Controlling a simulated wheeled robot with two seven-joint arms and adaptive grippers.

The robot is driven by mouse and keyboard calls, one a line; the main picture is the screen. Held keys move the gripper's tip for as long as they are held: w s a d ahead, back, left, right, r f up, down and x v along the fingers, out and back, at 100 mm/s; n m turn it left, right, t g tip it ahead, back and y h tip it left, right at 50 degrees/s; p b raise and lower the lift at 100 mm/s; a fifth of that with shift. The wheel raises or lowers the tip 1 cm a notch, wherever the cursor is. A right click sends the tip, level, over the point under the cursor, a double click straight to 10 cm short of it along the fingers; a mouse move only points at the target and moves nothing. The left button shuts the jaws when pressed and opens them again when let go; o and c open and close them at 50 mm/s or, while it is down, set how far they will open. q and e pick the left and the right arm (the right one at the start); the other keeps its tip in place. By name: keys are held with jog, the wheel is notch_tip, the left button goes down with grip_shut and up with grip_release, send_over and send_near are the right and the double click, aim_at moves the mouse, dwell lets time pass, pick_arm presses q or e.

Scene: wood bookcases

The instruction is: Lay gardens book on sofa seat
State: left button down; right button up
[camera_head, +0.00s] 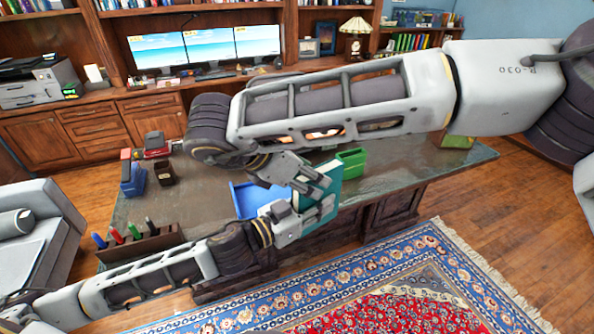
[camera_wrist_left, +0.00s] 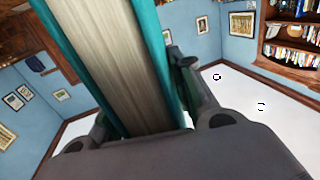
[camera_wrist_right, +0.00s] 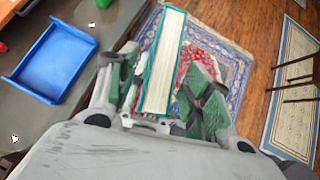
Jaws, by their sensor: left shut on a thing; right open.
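A teal hardcover book with pale page edges, presumably the gardens book (camera_head: 329,172), is held upright above the desk's front edge; its title cannot be read. My left gripper (camera_head: 312,214) is shut on it from the lower left. In the left wrist view the book (camera_wrist_left: 112,60) stands between the fingers, its page edges facing the camera. My right gripper (camera_head: 312,180) is open beside the upper part of the book. In the right wrist view its fingers (camera_wrist_right: 160,98) stand on both sides of the book (camera_wrist_right: 163,62). A grey sofa (camera_head: 62,225) stands at the left.
The dark desk (camera_head: 400,178) holds a blue tray (camera_head: 243,194), a green bin (camera_head: 352,160), a blue holder (camera_head: 132,180) and a wooden rack (camera_head: 150,243) with several coloured items. A patterned rug (camera_head: 400,280) lies in front. Monitors (camera_head: 210,46) stand on the rear cabinet.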

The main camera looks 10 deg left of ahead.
jog(key=shift+x, duration=2.3)
grip_shut()
pick_arm(q)
jog(key=c, duration=1.1)
grip_release()
jog(key=shift+f, duration=0.1)
